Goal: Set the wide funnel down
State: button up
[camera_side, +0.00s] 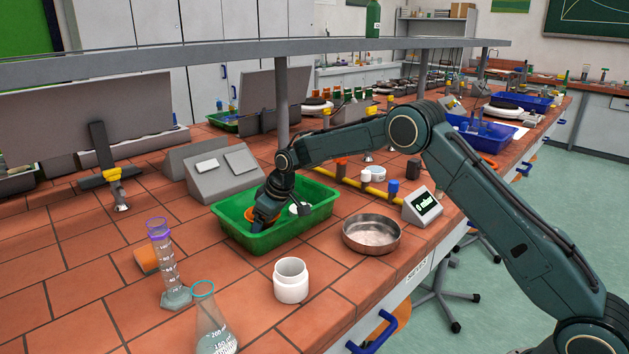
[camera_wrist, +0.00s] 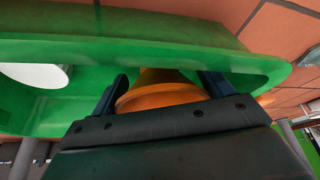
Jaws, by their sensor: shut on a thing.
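The wide funnel is orange, and its body (camera_wrist: 165,94) shows between the two dark blue fingers in the wrist view. My gripper (camera_wrist: 164,86) is shut on it. In the side view my gripper (camera_side: 262,218) points down inside the green tray (camera_side: 320,216), near its left end. Only a little of the orange funnel (camera_side: 249,214) shows there beside the fingers. The green tray wall also fills much of the wrist view (camera_wrist: 200,52). I cannot tell whether the funnel touches the tray floor.
A white round thing (camera_wrist: 35,75) lies in the tray, apart from the funnel. A metal pan (camera_side: 371,235) and a white jar (camera_side: 291,281) stand in front of the tray. A measuring cylinder (camera_side: 166,262) and a flask (camera_side: 213,322) stand at the front left. Grey sloped boxes (camera_side: 223,172) stand behind.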

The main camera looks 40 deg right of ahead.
jog(key=shift+f, duration=0.3)
jog(key=shift+f, duration=0.1)
jog(key=o, duration=0.7)
jog(key=shift+c, duration=0.2)
jog(key=v, duration=1)
jog(key=shift+s+r, duration=0.1)
jog(key=shift+r, duration=0.2)
jog(key=shift+v, duration=0.85)
